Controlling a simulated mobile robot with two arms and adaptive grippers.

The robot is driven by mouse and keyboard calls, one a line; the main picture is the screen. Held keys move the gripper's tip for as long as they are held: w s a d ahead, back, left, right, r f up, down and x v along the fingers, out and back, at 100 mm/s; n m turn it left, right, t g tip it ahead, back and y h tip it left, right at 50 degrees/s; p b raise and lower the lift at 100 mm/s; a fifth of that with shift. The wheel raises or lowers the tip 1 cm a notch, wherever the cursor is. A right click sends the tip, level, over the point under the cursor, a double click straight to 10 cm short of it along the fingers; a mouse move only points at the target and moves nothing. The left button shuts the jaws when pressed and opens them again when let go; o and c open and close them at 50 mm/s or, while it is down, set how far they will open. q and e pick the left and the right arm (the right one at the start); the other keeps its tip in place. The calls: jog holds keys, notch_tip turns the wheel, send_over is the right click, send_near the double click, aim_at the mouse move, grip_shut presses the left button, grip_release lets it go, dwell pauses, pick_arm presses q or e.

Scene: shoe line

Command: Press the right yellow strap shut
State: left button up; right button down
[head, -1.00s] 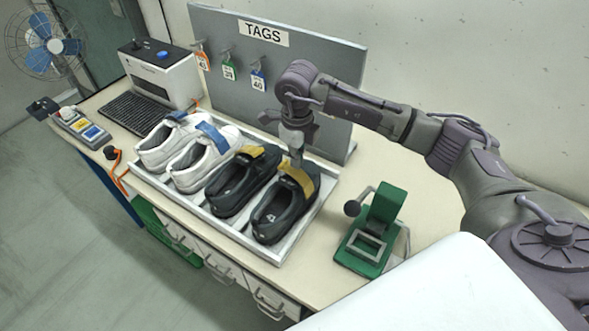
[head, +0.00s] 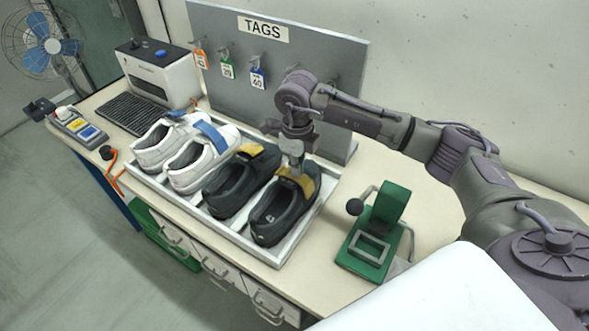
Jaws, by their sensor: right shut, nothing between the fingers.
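Two dark shoes with yellow straps sit side by side in a grey tray (head: 296,246), to the right of two white shoes with blue straps. The right dark shoe (head: 272,226) carries the right yellow strap (head: 296,185), which lies across its upper. My right gripper (head: 294,168) is shut and points down onto this strap, covering part of it; its tip appears to touch it. The left dark shoe (head: 232,193) has its own yellow strap (head: 247,151). My left gripper is not in view.
A green press-like tool (head: 376,235) stands right of the tray. Behind the tray is a grey tag board (head: 215,25) with hanging tags.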

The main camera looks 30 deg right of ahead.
jog(key=shift+r, duration=0.1)
notch_tip(320, 180, up, 9)
jog(key=p, duration=0.4)
jog(key=shift+p, duration=0.4)
dwell(0.4)
